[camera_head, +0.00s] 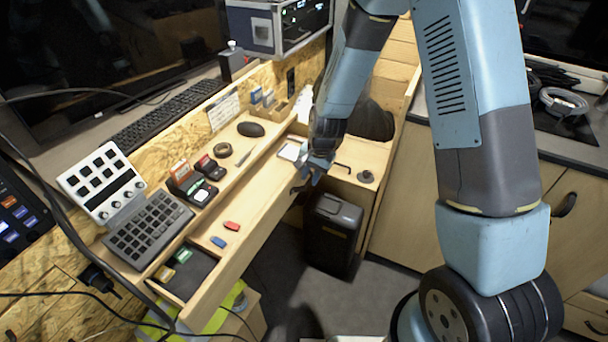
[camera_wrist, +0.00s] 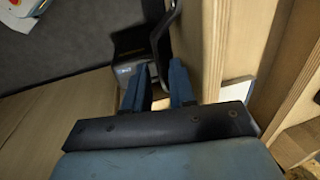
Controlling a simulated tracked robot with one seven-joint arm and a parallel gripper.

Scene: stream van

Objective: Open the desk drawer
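The long pale wooden desk drawer (camera_head: 265,205) is pulled out from under the desk top, and its inside shows. Its front panel (camera_wrist: 202,42) is seen close up in the wrist view. The black drawer handle (camera_wrist: 158,38) is a bent bar on that panel; in the head view (camera_head: 298,188) it is small and partly hidden by my gripper. My gripper (camera_head: 312,172) is at the handle, at the far part of the drawer front. In the wrist view its blue fingers (camera_wrist: 158,72) stand apart, with the handle's near end between them. I cannot tell whether they touch it.
A red stick (camera_head: 232,226), a blue stick (camera_head: 218,242) and a dark foam tray (camera_head: 190,274) lie in the drawer. Desk gear, including a grey keypad (camera_head: 148,229), crowds the desk top. Grey floor is free before the drawer.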

